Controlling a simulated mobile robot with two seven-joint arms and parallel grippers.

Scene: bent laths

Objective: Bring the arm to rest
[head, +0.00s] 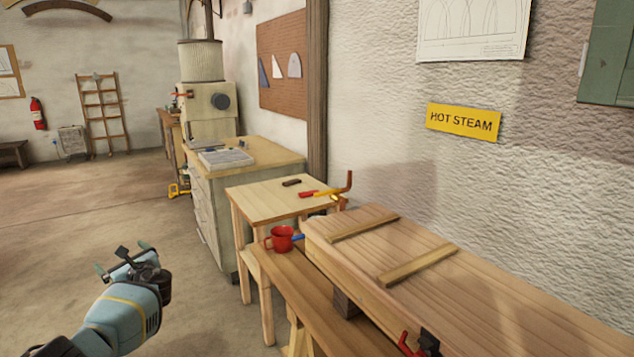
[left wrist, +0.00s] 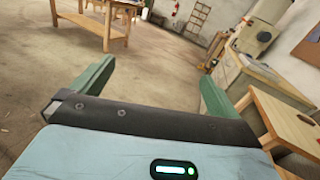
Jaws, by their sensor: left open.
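My left arm comes in from the lower left of the head view. Its gripper (head: 124,258) hangs over bare floor, to the left of the bench and the small table, touching nothing. In the left wrist view the two green fingers (left wrist: 155,90) stand wide apart with nothing between them. My right gripper does not show in either view.
A long wooden box (head: 480,280) with laths across its lid stands at the right. A red mug (head: 280,239) sits on the bench (head: 310,295) beside it. A small table (head: 262,198) holds tools. A yellow sign (head: 463,121) reads HOT STEAM. The floor at left is clear.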

